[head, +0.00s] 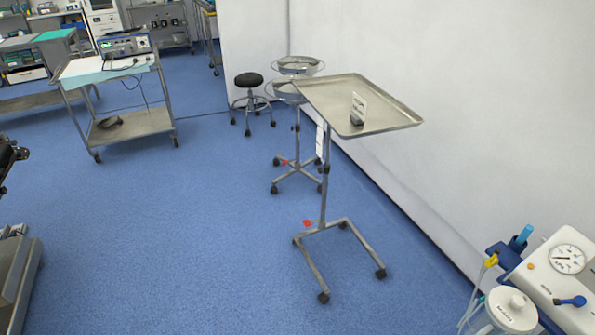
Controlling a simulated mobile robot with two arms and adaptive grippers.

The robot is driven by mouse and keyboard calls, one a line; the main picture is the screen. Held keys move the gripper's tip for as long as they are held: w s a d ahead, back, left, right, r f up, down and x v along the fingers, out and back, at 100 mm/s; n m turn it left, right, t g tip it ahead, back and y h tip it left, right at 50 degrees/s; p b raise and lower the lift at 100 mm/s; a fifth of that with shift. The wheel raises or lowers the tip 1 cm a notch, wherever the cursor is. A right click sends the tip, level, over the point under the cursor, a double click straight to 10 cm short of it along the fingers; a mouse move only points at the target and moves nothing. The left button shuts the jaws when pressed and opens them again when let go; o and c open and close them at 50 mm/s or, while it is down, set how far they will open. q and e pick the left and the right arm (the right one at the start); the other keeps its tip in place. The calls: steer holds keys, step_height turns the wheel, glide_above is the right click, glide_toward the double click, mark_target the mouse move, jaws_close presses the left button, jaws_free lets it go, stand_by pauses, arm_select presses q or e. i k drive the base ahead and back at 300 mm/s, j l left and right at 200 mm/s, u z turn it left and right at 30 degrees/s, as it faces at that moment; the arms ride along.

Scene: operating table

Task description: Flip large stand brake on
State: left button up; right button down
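The large stand is a steel stand with a rectangular tray (385,118) on top, in the middle of the head view. Its column runs down to a wheeled U-shaped base (313,270). A small red brake pedal (307,223) sits low at the foot of the column, on its left side. Whether the pedal is up or down is too small to tell. A small white card in a dark holder (358,108) stands on the tray, and a white label hangs on the column. Neither of my grippers can be made out in this view.
A bowl stand (297,166) with its own red pedal (284,162) and a black stool (249,80) stand behind. A trolley (130,122) is at left. A suction unit (560,265) is at lower right, by the wall. Blue floor (200,250) is clear left of the large stand.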

mark_target(307, 222)
steer(key=i+j, duration=0.15)
steer(key=i, duration=0.45)
steer(key=i+j, duration=0.1)
steer(key=i, duration=0.55)
steer(key=i+j, duration=0.15)
steer(key=i, duration=0.45)
